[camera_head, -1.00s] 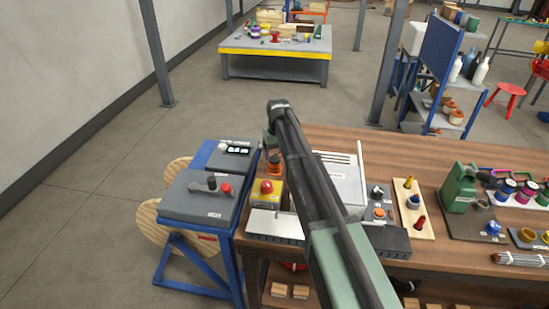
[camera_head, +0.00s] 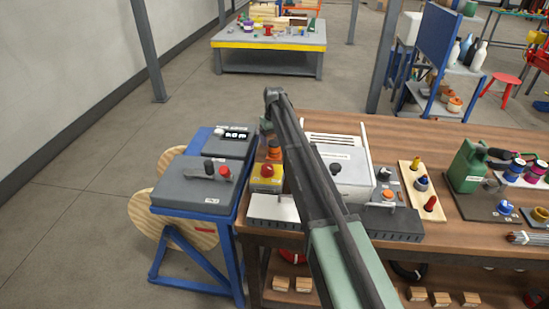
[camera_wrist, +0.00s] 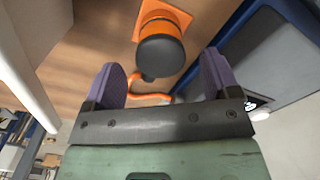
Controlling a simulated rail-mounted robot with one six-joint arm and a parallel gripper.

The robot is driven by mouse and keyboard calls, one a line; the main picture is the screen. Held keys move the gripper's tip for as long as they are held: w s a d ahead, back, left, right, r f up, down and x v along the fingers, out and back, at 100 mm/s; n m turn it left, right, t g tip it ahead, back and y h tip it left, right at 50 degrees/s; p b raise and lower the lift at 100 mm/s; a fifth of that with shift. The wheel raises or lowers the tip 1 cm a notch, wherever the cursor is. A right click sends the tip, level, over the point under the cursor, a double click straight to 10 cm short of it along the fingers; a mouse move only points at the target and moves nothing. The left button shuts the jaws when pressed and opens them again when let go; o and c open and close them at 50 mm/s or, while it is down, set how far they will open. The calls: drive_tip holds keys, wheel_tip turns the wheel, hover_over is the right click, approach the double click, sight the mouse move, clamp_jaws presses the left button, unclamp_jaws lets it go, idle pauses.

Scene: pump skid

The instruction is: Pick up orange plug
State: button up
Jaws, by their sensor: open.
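The orange plug (camera_wrist: 163,30), a short orange cylinder with a black round end, stands on an orange square plate in the wrist view. An orange cord (camera_wrist: 150,99) shows beyond its black end. My gripper (camera_wrist: 161,62) has its two purple fingers apart, one to each side of the black end, with nothing clamped; I cannot tell how much height separates them. In the head view the plug (camera_head: 274,151) is a small orange shape at the bench's left end, just left of my arm. There my arm hides most of the gripper.
A yellow box with a red button (camera_head: 266,172) stands close in front of the plug. A grey case (camera_head: 193,185) on a blue stand is to the left. A white-grey box (camera_head: 350,172) is right of my arm. The bench (camera_head: 460,262) holds several more items further right.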

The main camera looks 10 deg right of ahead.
sight(274, 141)
wheel_tip(274, 141, down, 3)
drive_tip(key=shift+r+b, duration=0.1)
drive_tip(key=shift+b, duration=0.5)
drive_tip(key=shift+r, duration=0.2)
drive_tip(key=c, duration=1.1)
drive_tip(key=shift+r+p, duration=0.1)
drive_tip(key=shift+p, duration=0.2)
wheel_tip(274, 141, up, 20)
drive_tip(key=p, duration=2)
drive_tip(key=shift+f, duration=0.25)
